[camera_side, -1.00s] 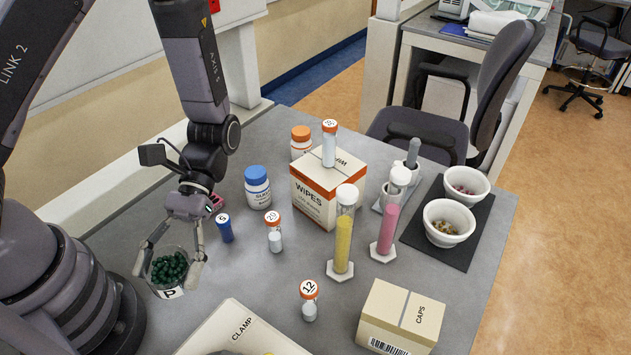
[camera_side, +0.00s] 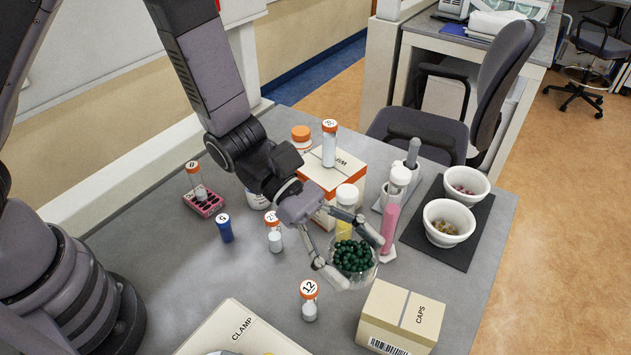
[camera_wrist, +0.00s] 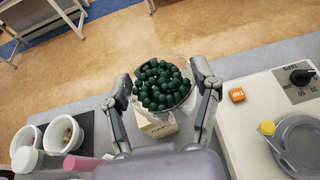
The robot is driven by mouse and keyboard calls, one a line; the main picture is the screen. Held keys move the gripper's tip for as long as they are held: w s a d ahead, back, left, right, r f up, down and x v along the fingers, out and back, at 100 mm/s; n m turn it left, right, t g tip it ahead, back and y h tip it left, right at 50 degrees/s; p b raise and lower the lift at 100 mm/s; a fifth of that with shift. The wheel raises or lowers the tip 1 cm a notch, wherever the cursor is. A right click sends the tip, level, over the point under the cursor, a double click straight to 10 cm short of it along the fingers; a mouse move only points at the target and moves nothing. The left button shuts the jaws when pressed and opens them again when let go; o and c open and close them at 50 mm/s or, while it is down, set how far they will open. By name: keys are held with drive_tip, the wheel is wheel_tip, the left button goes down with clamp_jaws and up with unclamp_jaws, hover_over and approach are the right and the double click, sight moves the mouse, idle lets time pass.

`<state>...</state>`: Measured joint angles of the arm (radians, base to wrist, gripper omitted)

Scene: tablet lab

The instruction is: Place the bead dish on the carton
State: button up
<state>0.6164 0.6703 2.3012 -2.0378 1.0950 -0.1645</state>
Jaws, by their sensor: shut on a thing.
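The bead dish (camera_side: 366,276) is a clear round dish full of dark green beads. My gripper (camera_side: 358,262) is shut on the bead dish, with one finger on each side, and holds it raised and level. The tan carton (camera_side: 400,317) marked CAPS stands on the table at the front right, just below and right of the dish in the side view. In the wrist view the dish (camera_wrist: 184,66) sits between the fingers and hides most of the carton (camera_wrist: 158,129). Its label P is hidden in both views.
Tall cylinders with yellow and pink contents (camera_side: 390,222) stand behind the dish, close to my gripper. A vial marked 12 (camera_side: 309,300) stands left of the carton. White bowls (camera_side: 449,223) sit on a dark mat at right.

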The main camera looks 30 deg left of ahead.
hover_over(407, 309)
drive_tip(key=f, duration=0.6)
drive_tip(key=shift+s+a+f, duration=0.25)
drive_tip(key=shift+a+f, duration=0.05)
drive_tip(key=shift+f, duration=0.05)
drive_tip(key=shift+w+d+f, duration=0.15)
drive_tip(key=shift+f, duration=0.85)
drive_tip(key=shift+w+d+f, duration=0.1)
drive_tip(key=shift+d+f, duration=0.05)
drive_tip(key=shift+f, duration=0.85)
drive_tip(key=o, duration=1.2)
drive_tip(key=shift+f, duration=0.15)
